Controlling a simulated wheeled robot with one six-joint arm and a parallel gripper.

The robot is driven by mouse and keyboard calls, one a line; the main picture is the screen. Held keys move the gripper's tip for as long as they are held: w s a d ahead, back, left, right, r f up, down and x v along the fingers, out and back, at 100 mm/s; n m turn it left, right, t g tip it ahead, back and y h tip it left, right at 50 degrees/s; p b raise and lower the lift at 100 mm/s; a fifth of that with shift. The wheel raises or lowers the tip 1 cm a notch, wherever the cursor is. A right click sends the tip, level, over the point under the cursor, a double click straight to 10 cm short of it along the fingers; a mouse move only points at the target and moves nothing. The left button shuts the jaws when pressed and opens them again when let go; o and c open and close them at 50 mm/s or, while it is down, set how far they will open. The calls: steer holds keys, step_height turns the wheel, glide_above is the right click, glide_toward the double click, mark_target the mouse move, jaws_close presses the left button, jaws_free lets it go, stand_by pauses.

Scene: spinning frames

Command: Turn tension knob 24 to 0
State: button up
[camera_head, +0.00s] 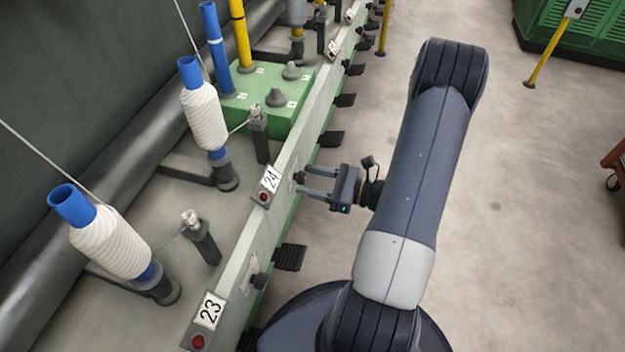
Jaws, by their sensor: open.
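The number plate 24 (270,181) with a red button sits on top of the green machine rail. Below it, on the rail's side face, is a pale dial plate (293,173). The small dark tension knob 24 (299,176) shows at this dial, close to my fingertips. Its pointer and setting are too small to read. My gripper (302,180) is open, with its two fingers pointing left at the dial, one on the far side and one on the near side of the knob. I cannot tell whether the fingers touch the knob.
Number plate 23 (208,311) and its dark knob (260,281) are nearer on the same rail. Black pedals (290,257) stick out low along the rail. Yarn bobbins (205,118) stand behind it. The floor (530,210) to the right is mostly clear.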

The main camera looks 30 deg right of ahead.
steer(key=c, duration=1)
steer(key=shift+n+b, duration=4)
steer(key=shift+n, duration=1)
steer(key=o, duration=1)
